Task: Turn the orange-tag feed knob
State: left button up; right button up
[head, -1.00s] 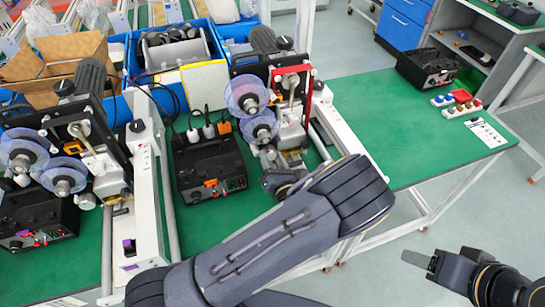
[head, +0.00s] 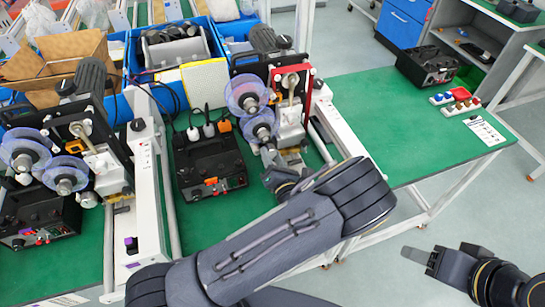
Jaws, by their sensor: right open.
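The right-hand coder (head: 262,95) has clear blue-violet reels and a red frame. To its left, a black control box (head: 208,160) has an orange tag (head: 210,181) on its front and small knobs beside it. I cannot tell which knob is the orange-tag feed knob; the coder's lower front is partly hidden by my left arm. My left gripper (head: 274,174) is at the coder's lower front, right of the control box. Its fingers are small and dark, so contact and opening are unclear. My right gripper (head: 420,256) is open and empty over the floor at the right.
A second coder (head: 75,150) with its own black box (head: 38,215) stands at the left; a purple tag (head: 131,243) sits on its white rail. Blue bins (head: 172,75) line the back.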

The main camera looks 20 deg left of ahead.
pick_arm(q)
jog(key=o, duration=0.4)
jog(key=shift+o, duration=0.2)
jog(key=b+v, duration=0.2)
jog(key=v, duration=0.5)
jog(key=shift+w+f, duration=0.1)
jog(key=shift+s+d, duration=0.25)
jog(key=shift+s, duration=0.2)
